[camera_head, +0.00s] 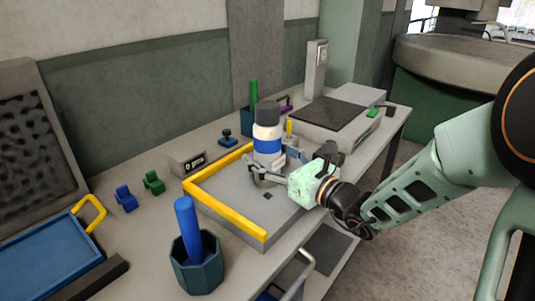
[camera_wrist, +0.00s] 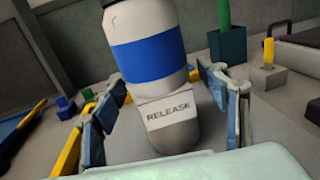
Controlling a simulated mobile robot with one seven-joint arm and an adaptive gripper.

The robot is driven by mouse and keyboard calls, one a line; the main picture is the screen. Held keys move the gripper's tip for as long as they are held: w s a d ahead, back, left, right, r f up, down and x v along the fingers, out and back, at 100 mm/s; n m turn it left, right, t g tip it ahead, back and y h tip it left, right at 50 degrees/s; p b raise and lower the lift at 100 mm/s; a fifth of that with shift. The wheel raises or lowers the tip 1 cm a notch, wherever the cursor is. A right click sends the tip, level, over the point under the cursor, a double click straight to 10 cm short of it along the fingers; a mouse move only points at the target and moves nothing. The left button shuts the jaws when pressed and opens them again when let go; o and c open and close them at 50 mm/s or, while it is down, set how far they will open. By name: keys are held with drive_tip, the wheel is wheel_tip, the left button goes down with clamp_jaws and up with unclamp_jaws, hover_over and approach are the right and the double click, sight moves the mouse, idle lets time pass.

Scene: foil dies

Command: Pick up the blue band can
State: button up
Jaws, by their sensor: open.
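The blue band can (camera_head: 267,142) is white with a blue band and a dark cap. It stands upright on the grey plate with a yellow edge (camera_head: 225,220). In the wrist view the can (camera_wrist: 150,55) is close and central, its top cut off, with a "RELEASE" label (camera_wrist: 168,112) on its lower front. My gripper (camera_head: 266,172) is at the can's lower part. In the wrist view its fingers (camera_wrist: 165,110) are open, one on each side of the can. I cannot tell whether either finger touches it.
A dark octagonal cup with a blue cylinder (camera_head: 188,228) stands in front left. A blue tray (camera_head: 35,265) lies at far left. Small blue (camera_head: 125,198) and green (camera_head: 153,182) blocks sit left of the plate. A green holder (camera_wrist: 228,45) and a yellow peg (camera_wrist: 268,55) stand behind right.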

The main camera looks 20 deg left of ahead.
drive_tip(key=shift+c, duration=0.7)
drive_tip(key=c, duration=1.2)
drive_tip(key=shift+r, duration=0.2)
